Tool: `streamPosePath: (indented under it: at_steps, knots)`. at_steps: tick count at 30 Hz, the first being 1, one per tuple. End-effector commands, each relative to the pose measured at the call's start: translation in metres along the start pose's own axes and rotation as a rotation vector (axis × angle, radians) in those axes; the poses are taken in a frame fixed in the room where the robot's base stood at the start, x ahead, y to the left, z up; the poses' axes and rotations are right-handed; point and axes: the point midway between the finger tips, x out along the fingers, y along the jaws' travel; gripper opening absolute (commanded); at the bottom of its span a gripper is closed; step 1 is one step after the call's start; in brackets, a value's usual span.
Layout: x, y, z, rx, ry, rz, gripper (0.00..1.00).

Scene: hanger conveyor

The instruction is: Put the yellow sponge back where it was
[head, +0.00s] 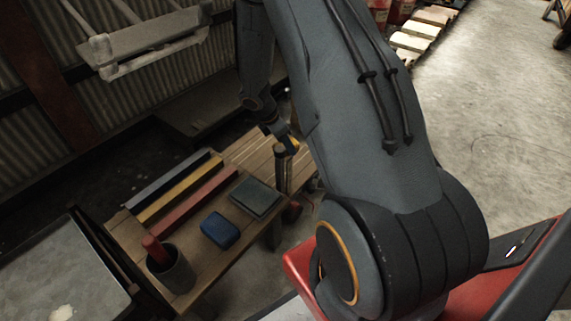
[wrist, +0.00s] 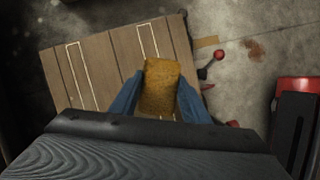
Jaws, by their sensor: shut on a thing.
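The yellow sponge (wrist: 160,86) is between the two blue fingers of my gripper (wrist: 160,100) in the wrist view. My gripper is shut on it and holds it over the right part of the wooden table (wrist: 88,92). White outlined rectangles (wrist: 74,77) are marked on the boards. In the head view my gripper (head: 290,146) is at the far right end of the table (head: 128,235), mostly hidden by my arm. A small yellow bit of the sponge (head: 294,144) shows there. I cannot tell its height above the boards.
On the table are a blue block (head: 220,230), a dark green pad (head: 256,197), blue, yellow and red bars (head: 195,195), and a grey cup (head: 172,272) with a red stick. A grey tray (head: 60,275) is at the left. A red-knobbed lever (wrist: 217,56) is beside the table.

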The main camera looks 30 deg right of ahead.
Motion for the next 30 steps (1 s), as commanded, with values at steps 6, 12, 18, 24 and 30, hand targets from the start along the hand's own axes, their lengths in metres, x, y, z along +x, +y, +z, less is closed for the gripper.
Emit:
streamPosePath:
  at_steps: [6, 12, 18, 24, 30]
  knots:
    - [0.027, 0.001, -0.011, 0.001, 0.001, 0.000, 0.24]
    - [0.049, 0.000, -0.019, 0.002, 0.001, -0.002, 0.24]
    - [0.071, 0.000, -0.028, 0.002, 0.000, -0.001, 0.24]
    - [0.070, 0.000, -0.027, 0.003, 0.000, 0.000, 0.24]
    - [0.072, 0.000, -0.028, 0.004, 0.000, -0.001, 0.46]
